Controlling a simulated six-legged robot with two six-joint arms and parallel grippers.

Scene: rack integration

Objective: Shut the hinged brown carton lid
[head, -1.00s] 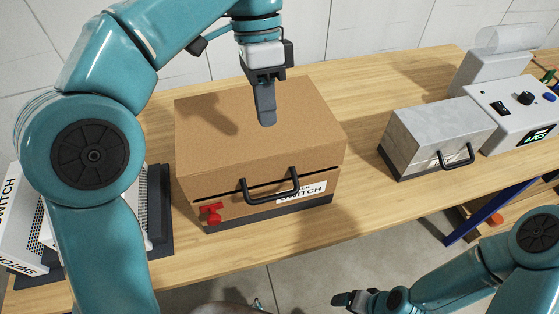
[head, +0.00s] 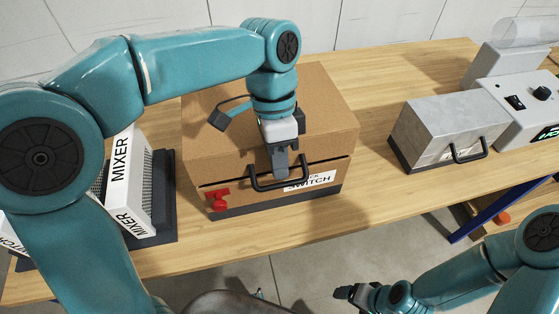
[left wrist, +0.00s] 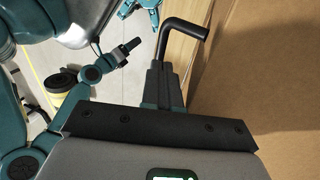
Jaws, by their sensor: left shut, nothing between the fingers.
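The brown carton (head: 330,115) stands on the wooden table. Its lid (head: 325,90) lies down over the top, with a thin dark gap along the front seam. A black handle (head: 322,172) and a red latch (head: 219,200) are on its front. My left gripper (head: 281,174) is shut and empty, pointing down at the front edge, at the handle; I cannot tell whether it touches. In the left wrist view, its fingers (left wrist: 162,85) are beside the black handle (left wrist: 187,27), with brown carton surface (left wrist: 265,70) at right. My right gripper (head: 344,292) is low, off the table; its jaws are unclear.
A grey metal box (head: 440,125) with a black handle stands right of the carton, before a white device (head: 515,110). A white MIXER unit (head: 130,185) stands at left. Bare table (head: 375,185) lies between the carton and the grey box.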

